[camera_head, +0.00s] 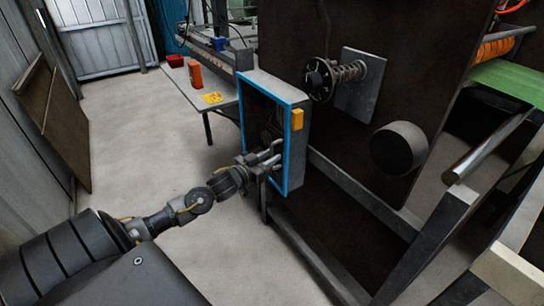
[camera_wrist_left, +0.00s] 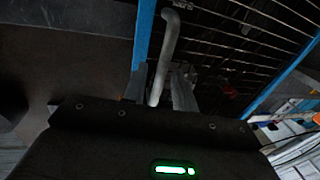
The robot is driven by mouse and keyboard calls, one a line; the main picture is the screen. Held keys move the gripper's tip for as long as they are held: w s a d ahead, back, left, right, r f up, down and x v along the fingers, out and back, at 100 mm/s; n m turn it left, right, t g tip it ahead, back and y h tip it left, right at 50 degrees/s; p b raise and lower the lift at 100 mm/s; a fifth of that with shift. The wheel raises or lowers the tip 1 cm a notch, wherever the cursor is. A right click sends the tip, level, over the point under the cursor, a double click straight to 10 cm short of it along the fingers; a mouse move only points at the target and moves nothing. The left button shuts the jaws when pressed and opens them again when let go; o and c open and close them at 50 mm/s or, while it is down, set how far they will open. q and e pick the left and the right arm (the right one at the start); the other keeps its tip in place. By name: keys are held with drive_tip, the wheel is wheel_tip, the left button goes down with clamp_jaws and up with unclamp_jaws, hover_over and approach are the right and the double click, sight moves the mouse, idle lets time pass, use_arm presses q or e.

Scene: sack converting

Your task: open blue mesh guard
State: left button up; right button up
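The blue-framed mesh guard (camera_head: 299,130) stands at the side of the dark machine, with a dark mesh panel inside the frame. A yellow-orange block (camera_head: 297,119) sits on its frame. My left gripper (camera_head: 271,158) is at the guard's lower inner side. In the left wrist view, the guard's bent grey bar handle (camera_wrist_left: 166,50) runs down between the fingers of my left gripper (camera_wrist_left: 159,88). The fingers look apart, with a narrow gap beside the bar; firm contact does not show. The blue frame (camera_wrist_left: 143,35) and mesh lie behind. My right gripper is not in view.
A grey table (camera_head: 215,98) with a red bin (camera_head: 175,61), an orange box (camera_head: 195,74) and a yellow item (camera_head: 212,98) stands behind the guard. A spring-loaded spindle (camera_head: 345,72) and a dark roller (camera_head: 398,149) jut from the machine.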

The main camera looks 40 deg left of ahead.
use_arm(q)
drive_tip(key=shift+w, duration=0.6)
clamp_jaws()
drive_tip(key=shift+d, duration=0.1)
